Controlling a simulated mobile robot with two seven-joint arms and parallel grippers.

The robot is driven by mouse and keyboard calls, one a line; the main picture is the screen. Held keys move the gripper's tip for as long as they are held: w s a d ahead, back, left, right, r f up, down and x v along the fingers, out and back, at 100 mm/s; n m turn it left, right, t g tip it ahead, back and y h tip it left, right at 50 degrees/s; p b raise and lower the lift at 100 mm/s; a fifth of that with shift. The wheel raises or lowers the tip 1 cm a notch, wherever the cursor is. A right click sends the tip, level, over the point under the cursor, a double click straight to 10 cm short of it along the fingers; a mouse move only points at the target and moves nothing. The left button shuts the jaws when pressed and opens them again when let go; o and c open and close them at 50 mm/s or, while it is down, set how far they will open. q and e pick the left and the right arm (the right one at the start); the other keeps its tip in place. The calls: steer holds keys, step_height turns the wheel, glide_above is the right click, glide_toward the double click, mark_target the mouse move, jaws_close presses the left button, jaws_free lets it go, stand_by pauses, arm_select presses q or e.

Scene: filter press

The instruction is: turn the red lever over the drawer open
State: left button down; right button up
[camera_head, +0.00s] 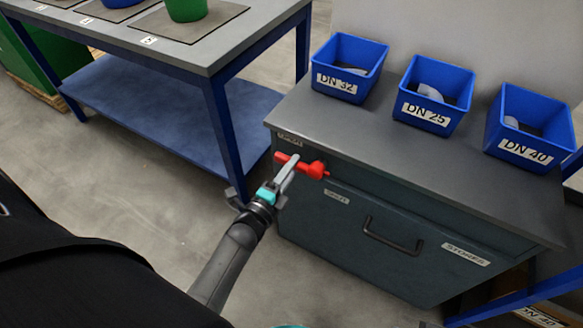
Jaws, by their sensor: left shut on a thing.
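The red lever (312,169) sits on the front of the dark cabinet, near its upper left corner, above the drawer (345,240). It lies roughly level, sloping slightly down to the right. My left gripper (285,176) is at the lever's left part, shut on it, with the grey fingers crossing the red bar. The fingers hide part of the lever. The drawer front has a dark bow handle (393,238) and appears closed. My right gripper is not in view.
Blue bins marked DN 32 (322,84), DN 25 (408,116) and DN 40 (497,150) stand on the grey cabinet top (330,125). A blue-legged bench (214,50) is at the upper left. The floor before the drawer is open.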

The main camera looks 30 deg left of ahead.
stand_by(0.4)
arm_select(q)
steer(key=c, duration=0.6)
jaws_free()
steer(key=shift+s, duration=0.1)
steer(key=s+p, duration=0.3)
steer(key=s, duration=1.2)
steer(key=shift+a, duration=0.3)
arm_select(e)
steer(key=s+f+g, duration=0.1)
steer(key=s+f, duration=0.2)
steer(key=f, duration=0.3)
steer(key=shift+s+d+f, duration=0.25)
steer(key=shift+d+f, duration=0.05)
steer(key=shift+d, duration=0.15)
